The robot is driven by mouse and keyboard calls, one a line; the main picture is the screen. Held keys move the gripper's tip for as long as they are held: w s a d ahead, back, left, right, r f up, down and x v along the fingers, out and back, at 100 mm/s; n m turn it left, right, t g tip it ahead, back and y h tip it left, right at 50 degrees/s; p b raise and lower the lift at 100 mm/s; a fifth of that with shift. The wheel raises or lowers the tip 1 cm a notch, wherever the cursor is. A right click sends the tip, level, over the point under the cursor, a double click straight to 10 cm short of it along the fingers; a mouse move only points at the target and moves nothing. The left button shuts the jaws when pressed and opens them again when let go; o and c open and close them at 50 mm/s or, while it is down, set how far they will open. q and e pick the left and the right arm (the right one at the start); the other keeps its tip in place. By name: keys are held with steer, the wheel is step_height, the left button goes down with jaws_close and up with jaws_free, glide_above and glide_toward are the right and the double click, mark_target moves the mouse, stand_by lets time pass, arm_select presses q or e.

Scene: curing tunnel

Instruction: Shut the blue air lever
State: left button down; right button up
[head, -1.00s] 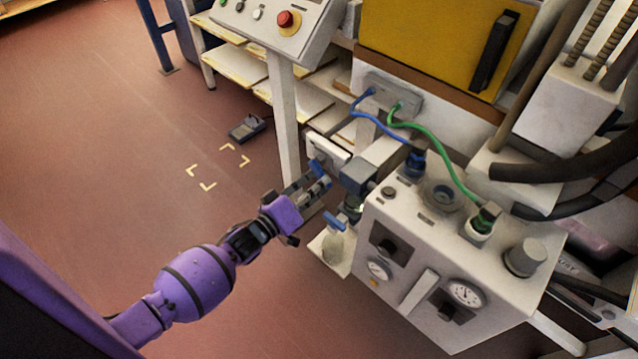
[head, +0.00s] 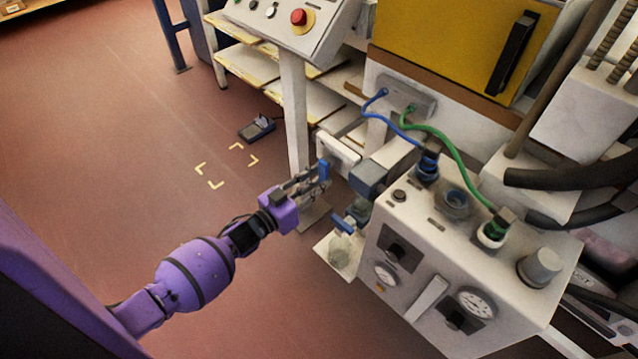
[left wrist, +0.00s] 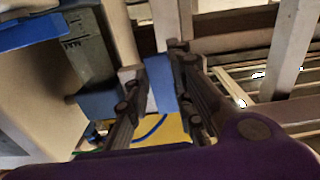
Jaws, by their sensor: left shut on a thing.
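The blue air lever (head: 323,169) stands at the left end of the grey valve block (head: 368,178) on the white air unit. My left gripper (head: 314,181) reaches it from the left and is shut on it. In the left wrist view the lever (left wrist: 158,84) shows as a blue slab between the two dark fingers (left wrist: 154,90). The fingers hide part of the lever and its pivot. My right gripper is not in view.
A second blue handle (head: 341,224) sits lower, above a clear bowl. The white air unit (head: 418,252) with gauges stands to the right. Blue (head: 392,126) and green (head: 455,155) hoses run above it. The floor at left is open.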

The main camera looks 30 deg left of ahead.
arm_select(q)
steer(key=shift+a+m, duration=0.15)
steer(key=shift+m, duration=0.25)
steer(key=c, duration=1.5)
jaws_free()
steer(key=v, duration=1.2)
